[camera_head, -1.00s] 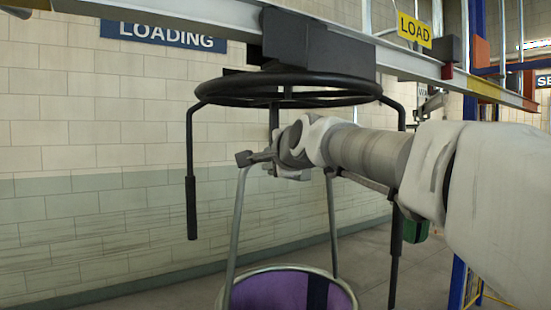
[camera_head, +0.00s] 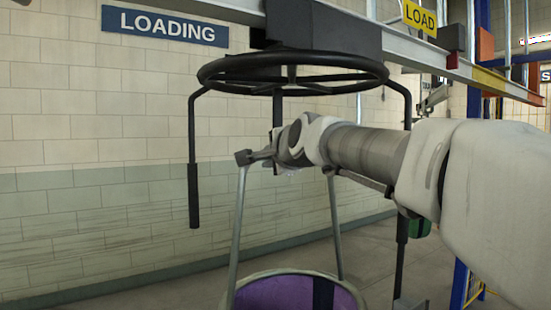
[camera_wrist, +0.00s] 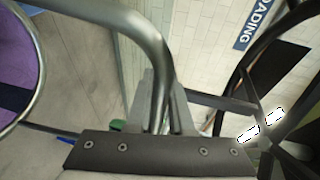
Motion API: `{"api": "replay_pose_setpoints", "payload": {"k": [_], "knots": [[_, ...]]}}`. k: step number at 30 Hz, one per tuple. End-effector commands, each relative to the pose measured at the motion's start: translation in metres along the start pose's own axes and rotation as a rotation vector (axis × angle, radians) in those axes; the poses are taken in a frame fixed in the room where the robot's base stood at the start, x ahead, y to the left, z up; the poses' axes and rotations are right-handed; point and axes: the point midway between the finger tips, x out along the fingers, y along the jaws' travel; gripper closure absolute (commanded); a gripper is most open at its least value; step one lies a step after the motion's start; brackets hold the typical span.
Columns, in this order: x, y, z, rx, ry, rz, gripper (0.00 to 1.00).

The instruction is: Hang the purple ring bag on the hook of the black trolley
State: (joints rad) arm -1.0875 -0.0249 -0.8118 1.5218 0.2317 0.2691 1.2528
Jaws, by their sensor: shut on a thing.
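The purple ring bag (camera_head: 290,292) hangs low in the head view, its metal rim cut off by the bottom edge. Its grey tube handle (camera_head: 238,225) rises to my gripper (camera_head: 252,157), which is shut on it. In the wrist view the handle (camera_wrist: 130,20) bends down between my fingers (camera_wrist: 160,105), and the purple bag (camera_wrist: 15,60) shows at the left. The black trolley (camera_head: 320,27) hangs from the overhead rail, with a black ring (camera_head: 225,84) under it. My gripper is below this ring, apart from it in the picture.
Black arms hang from the ring, one at the left (camera_head: 193,165) and one at the right (camera_head: 407,130), partly behind my arm. The steel rail (camera_head: 450,68) crosses above. A block wall (camera_head: 80,150) stands behind. Blue uprights (camera_head: 474,100) stand at the right.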

Motion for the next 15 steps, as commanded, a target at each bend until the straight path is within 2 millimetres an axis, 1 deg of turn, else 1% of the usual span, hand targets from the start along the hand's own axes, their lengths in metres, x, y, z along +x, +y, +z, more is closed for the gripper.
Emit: {"api": "replay_pose_setpoints", "payload": {"k": [1,5,6,15], "knots": [[-0.0006,-0.0022,-0.0005,-0.001,0.001,-0.005,0.77],[-0.0006,-0.002,-0.0004,-0.001,0.001,-0.004,0.53],[-0.0005,-0.0017,-0.0004,-0.001,0.001,-0.004,0.46],[0.0002,0.0016,0.0003,0.0,-0.001,0.004,0.45]]}}
